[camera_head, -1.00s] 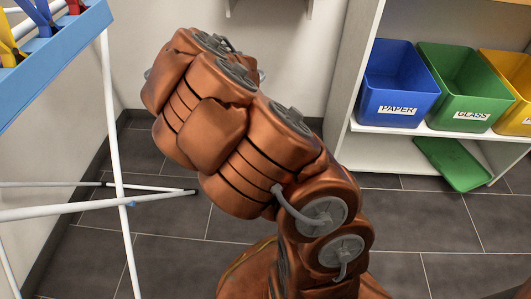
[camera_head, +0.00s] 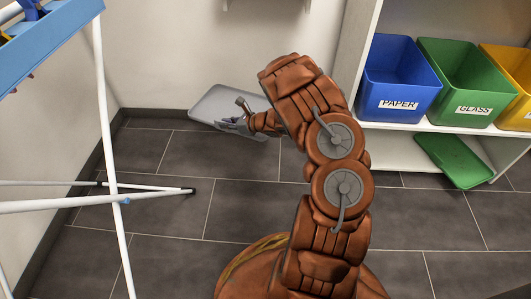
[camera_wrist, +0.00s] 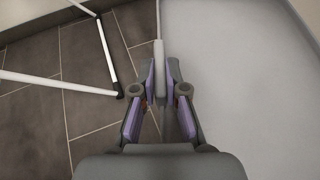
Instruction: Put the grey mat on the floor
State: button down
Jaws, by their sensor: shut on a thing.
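The grey mat (camera_head: 218,101) is a flat, light grey tray-like sheet with a raised rim, near the back wall in the head view. In the wrist view the mat (camera_wrist: 235,70) fills the right side, its edge running between my fingers. My gripper (camera_head: 236,122) is shut on the mat's near edge; in the wrist view the fingers (camera_wrist: 160,85) pinch the rim. The dark tiled floor (camera_head: 180,225) shows below and left of the mat. I cannot tell how high the mat is above the floor.
A white-legged rack (camera_head: 112,170) with a blue top stands at the left, its foot bar reaching over the floor. A white shelf (camera_head: 395,131) at the right holds blue (camera_head: 400,75), green (camera_head: 462,75) and yellow bins. A green tray (camera_head: 455,160) leans below.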

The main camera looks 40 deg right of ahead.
jog(key=s+d+f+b, duration=0.2)
jog(key=s+d+f, duration=0.2)
jog(key=d+f, duration=0.45)
jog(key=s+d+f+b, duration=0.1)
jog(key=s+d+f, duration=0.4)
jog(key=f, duration=0.7)
jog(key=f+b, duration=0.1)
jog(key=f, duration=0.2)
jog(key=f+b, duration=0.2)
jog(key=f, duration=0.2)
jog(key=d+f+b, duration=0.1)
jog(key=f+b, duration=0.1)
jog(key=f, duration=0.1)
jog(key=shift+w+f, duration=0.2)
jog(key=shift+d, duration=0.1)
jog(key=c, duration=1.2)
grip_release()
jog(key=shift+r, duration=0.1)
